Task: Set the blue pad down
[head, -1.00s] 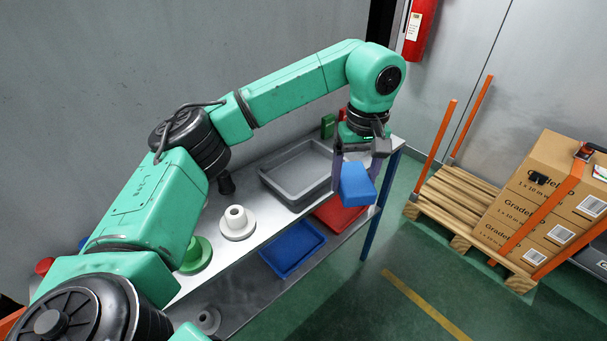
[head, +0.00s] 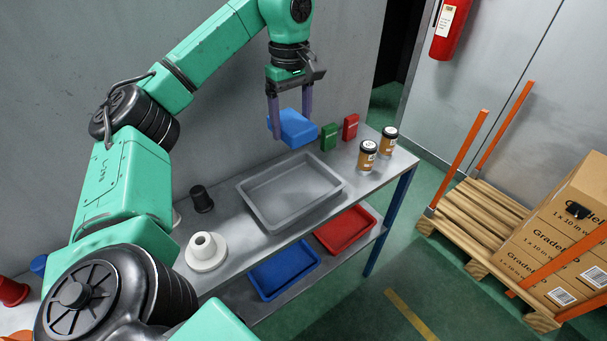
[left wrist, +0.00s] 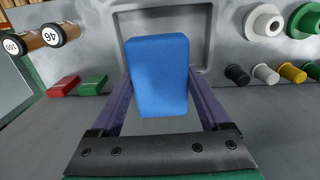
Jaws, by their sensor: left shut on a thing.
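The blue pad (head: 297,127) is a blue block between the fingers of my left gripper (head: 290,118). The gripper is shut on it and holds it in the air above the back of the upper shelf, behind the grey tray (head: 262,222). In the left wrist view the blue pad (left wrist: 158,76) sits between the two purple-grey fingers, with the grey tray (left wrist: 207,20) beyond it. My right gripper is not in view.
A green block (head: 329,137) and a red block (head: 350,127) stand right of the pad. Two labelled cans (head: 367,156) stand at the shelf's right end. A white spindle (head: 205,251) is left of the tray. Blue (head: 286,270) and red (head: 345,230) trays sit on the lower shelf.

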